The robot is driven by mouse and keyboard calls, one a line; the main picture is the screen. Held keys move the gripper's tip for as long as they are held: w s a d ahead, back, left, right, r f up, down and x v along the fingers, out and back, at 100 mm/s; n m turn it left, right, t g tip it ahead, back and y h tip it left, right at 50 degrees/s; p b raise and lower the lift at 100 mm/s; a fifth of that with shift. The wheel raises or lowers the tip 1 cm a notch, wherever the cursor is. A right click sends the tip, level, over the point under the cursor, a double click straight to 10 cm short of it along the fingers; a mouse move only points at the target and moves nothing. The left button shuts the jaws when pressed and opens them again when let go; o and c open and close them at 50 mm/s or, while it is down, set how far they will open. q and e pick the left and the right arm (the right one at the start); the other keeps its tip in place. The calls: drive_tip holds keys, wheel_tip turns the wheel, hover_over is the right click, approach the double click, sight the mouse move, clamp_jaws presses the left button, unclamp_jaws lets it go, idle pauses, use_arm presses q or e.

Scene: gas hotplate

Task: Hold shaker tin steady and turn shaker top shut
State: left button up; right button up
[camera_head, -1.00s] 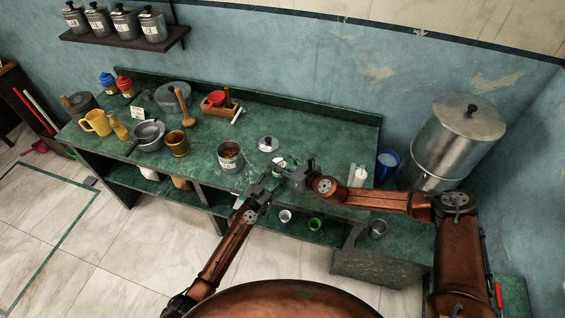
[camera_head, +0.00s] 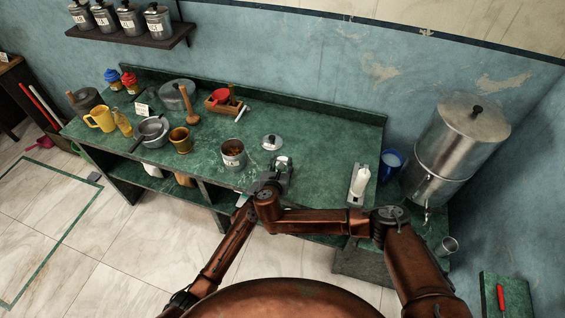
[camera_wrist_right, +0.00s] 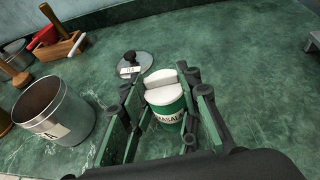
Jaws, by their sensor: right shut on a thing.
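The shaker tin (camera_wrist_right: 168,115) is green with a MASALA label and stands upright on the green counter. Its white shaker top (camera_wrist_right: 161,79) shows a raised flat white piece at the back. My right gripper (camera_wrist_right: 168,98) is shut on the tin, with a finger on each side, in the right wrist view. In the head view my right gripper (camera_head: 274,181) is at the counter's front part, and only a little of the tin shows beyond it. My left gripper (camera_head: 245,198) is just left of it, mostly hidden by my right arm, so its jaws cannot be read.
An open metal canister (camera_head: 232,153) stands left of the tin, and its lid (camera_head: 272,142) lies behind the tin. A wooden box (camera_head: 222,106) and a brown cup (camera_head: 180,140) are farther left. Counter between tin and bottle is clear.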

use_arm(q)
drive_tip(key=shift+s+d, duration=0.15)
drive_tip(key=shift+d, duration=0.05)
use_arm(e)
drive_tip(key=shift+w+a+f+m+g+h, duration=0.1)
drive_tip(key=shift+m+g+h, duration=0.2)
drive_tip(key=shift+m+h, duration=0.55)
drive_tip(key=o, duration=1)
use_arm(q)
drive_tip(key=shift+a, duration=0.1)
use_arm(e)
drive_tip(key=shift+o, duration=0.8)
use_arm(q)
drive_tip(key=shift+a, duration=0.1)
use_arm(e)
drive_tip(key=v, duration=1.2)
